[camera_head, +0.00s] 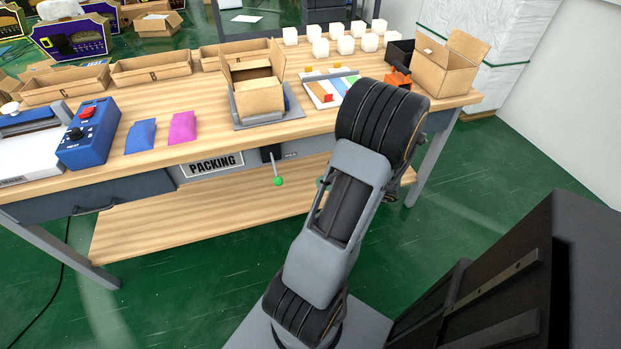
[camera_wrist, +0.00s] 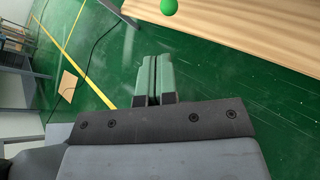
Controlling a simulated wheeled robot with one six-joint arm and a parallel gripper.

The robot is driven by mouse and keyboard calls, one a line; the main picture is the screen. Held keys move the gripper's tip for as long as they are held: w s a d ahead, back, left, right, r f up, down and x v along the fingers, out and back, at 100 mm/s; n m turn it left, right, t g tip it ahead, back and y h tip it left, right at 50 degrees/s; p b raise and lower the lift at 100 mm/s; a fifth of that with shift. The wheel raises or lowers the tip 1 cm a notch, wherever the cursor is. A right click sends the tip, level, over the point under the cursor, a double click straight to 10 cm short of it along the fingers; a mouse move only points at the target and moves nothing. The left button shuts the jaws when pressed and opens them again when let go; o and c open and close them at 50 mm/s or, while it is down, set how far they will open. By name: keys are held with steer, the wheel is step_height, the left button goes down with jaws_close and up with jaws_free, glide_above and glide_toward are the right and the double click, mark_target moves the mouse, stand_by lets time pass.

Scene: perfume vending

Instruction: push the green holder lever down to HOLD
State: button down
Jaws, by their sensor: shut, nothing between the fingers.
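The holder lever is a thin rod with a green ball knob (camera_head: 278,181) at its end. It hangs from a dark mount (camera_head: 270,153) on the front of the packing table, beside a small label that seems to read HOLD. The knob also shows at the top edge of the wrist view (camera_wrist: 169,7). My gripper (camera_wrist: 153,60) has green fingers pressed together, with nothing between them. The fingertips point toward the knob and stay apart from it. In the head view my arm hides most of the gripper.
The wooden packing table (camera_head: 200,155) bears an open carton (camera_head: 257,97) on a grey plate, a blue control box (camera_head: 88,135) and two packets. A lower wooden shelf (camera_head: 200,215) lies beneath the lever. The green floor in front of the table is clear.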

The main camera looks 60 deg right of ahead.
steer(key=shift+v, duration=0.8)
steer(key=shift+a+f, duration=0.1)
steer(key=s+a+f+n+g+y, duration=0.2)
steer(key=a+n+g, duration=0.1)
steer(key=n, duration=0.3)
steer(key=w+a+r+n+g+h+p, duration=0.1)
steer(key=w+a+r+n+p, duration=0.3)
steer(key=a+r+n, duration=0.5)
steer(key=w+a+r+n+g+h+p, duration=0.2)
steer(key=a+r+n+p, duration=0.4)
steer(key=a+r+n, duration=0.4)
steer(key=w+a+r+n+g+h+p, duration=0.1)
steer(key=w+a+r+n+g+p, duration=0.2)
steer(key=a+r+n, duration=0.6)
steer(key=w+r+n+p, duration=0.2)
steer(key=w+n, duration=0.1)
steer(key=n, duration=0.1)
steer(key=shift+w+a+n+g, duration=0.25)
steer(key=shift+a+n+g, duration=0.1)
steer(key=shift+n+g, duration=0.05)
